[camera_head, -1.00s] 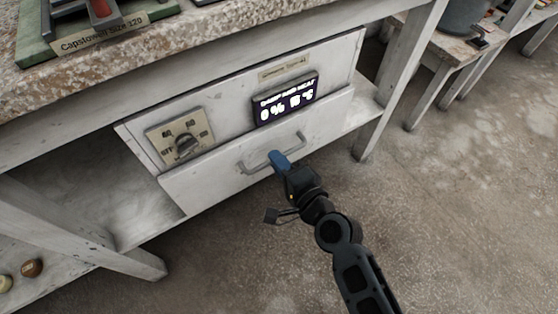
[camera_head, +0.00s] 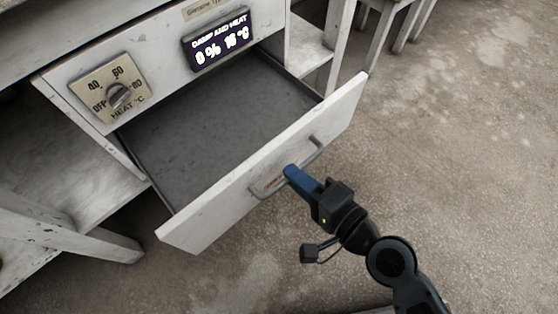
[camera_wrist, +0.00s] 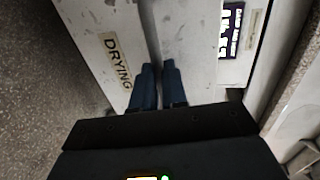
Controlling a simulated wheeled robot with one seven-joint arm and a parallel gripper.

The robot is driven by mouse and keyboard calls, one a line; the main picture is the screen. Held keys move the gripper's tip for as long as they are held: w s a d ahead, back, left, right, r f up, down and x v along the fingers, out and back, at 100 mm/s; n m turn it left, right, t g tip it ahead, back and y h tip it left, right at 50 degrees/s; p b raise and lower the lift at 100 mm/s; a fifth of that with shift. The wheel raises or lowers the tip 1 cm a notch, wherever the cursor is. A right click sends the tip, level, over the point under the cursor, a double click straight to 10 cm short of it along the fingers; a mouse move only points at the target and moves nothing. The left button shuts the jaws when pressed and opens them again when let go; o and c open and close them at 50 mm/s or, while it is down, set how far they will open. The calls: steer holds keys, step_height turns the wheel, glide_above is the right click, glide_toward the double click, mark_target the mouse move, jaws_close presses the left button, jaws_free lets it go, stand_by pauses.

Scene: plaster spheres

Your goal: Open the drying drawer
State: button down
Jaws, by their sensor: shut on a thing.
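The drying drawer (camera_head: 335,102) is a white-fronted drawer pulled well out of the bench, and its grey inside looks empty. Its front carries a grey bar handle (camera_head: 316,147). My gripper (camera_head: 289,171) has blue fingers and is shut on the handle near its middle. In the wrist view the two blue fingers (camera_wrist: 159,82) close on the grey bar, beside a label (camera_wrist: 117,60) reading "DRYING" on the drawer front (camera_wrist: 90,25).
Above the drawer are a heat dial (camera_head: 119,96) and a lit display (camera_head: 218,40) reading damp and heat. A bench leg (camera_head: 85,240) stands at left. The speckled floor (camera_head: 450,150) in front and right is clear.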

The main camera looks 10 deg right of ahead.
steer(key=shift+v, duration=0.85)
steer(key=shift+f, duration=0.15)
steer(key=c, duration=1.2)
jaws_free()
steer(key=shift+o, duration=0.2)
steer(key=b+v, duration=0.1)
steer(key=v, duration=0.6)
steer(key=shift+s+d, duration=0.2)
steer(key=shift+s, duration=0.05)
